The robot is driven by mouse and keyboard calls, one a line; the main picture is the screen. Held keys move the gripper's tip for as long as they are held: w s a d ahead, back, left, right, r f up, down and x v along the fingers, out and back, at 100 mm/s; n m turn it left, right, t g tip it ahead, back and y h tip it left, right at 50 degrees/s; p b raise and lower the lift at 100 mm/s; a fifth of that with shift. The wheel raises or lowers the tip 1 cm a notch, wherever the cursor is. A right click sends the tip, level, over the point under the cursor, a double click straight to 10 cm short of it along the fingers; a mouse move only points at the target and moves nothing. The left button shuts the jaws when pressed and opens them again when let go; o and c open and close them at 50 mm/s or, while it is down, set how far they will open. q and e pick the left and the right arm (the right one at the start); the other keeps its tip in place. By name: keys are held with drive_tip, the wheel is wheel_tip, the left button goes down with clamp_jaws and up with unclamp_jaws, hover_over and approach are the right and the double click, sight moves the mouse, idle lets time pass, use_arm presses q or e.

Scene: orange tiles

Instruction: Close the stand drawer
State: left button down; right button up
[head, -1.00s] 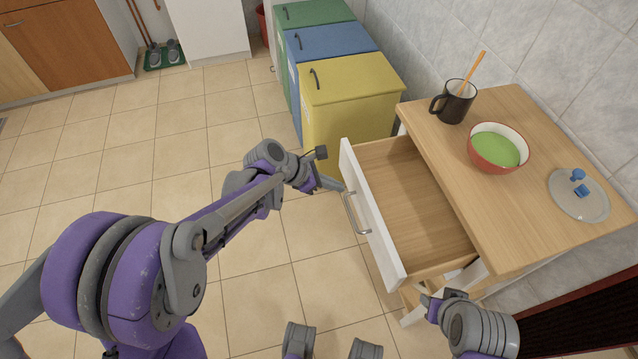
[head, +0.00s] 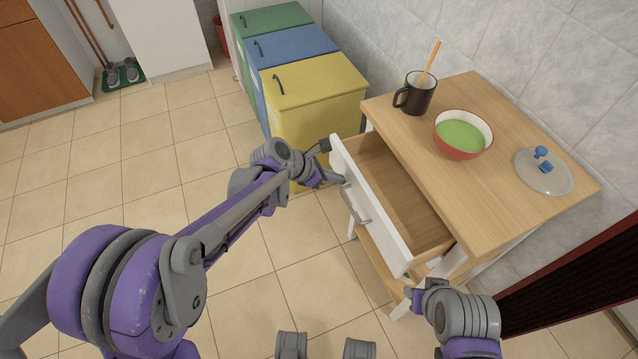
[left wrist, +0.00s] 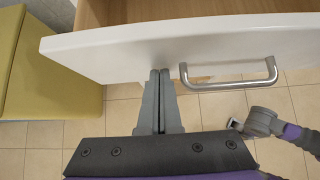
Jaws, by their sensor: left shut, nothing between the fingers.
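The stand (head: 500,190) is a light wooden table with a drawer (head: 372,205) that has a white front and a metal handle. The drawer is partly pulled out and empty inside. My left gripper (head: 342,180) is shut, with its fingertips at the white front beside the handle. In the left wrist view the shut fingers (left wrist: 160,75) meet the lower part of the drawer front (left wrist: 110,55), left of the handle (left wrist: 230,80). My right gripper (head: 415,298) is near the drawer's near corner; its fingers are too unclear to judge.
On the stand top are a black mug (head: 417,95) with an orange stick, a red bowl (head: 463,135) with green content, and a glass lid (head: 545,172). Yellow (head: 315,100), blue (head: 292,50) and green (head: 270,20) bins stand behind.

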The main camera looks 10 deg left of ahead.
use_arm(q)
hover_over(381, 175)
drive_tip(key=shift+s+a, duration=0.15)
drive_tip(key=shift+a, duration=0.15)
drive_tip(key=shift+d, duration=0.25)
drive_tip(key=shift+w+d+r, duration=0.1)
drive_tip(key=shift+w, duration=0.1)
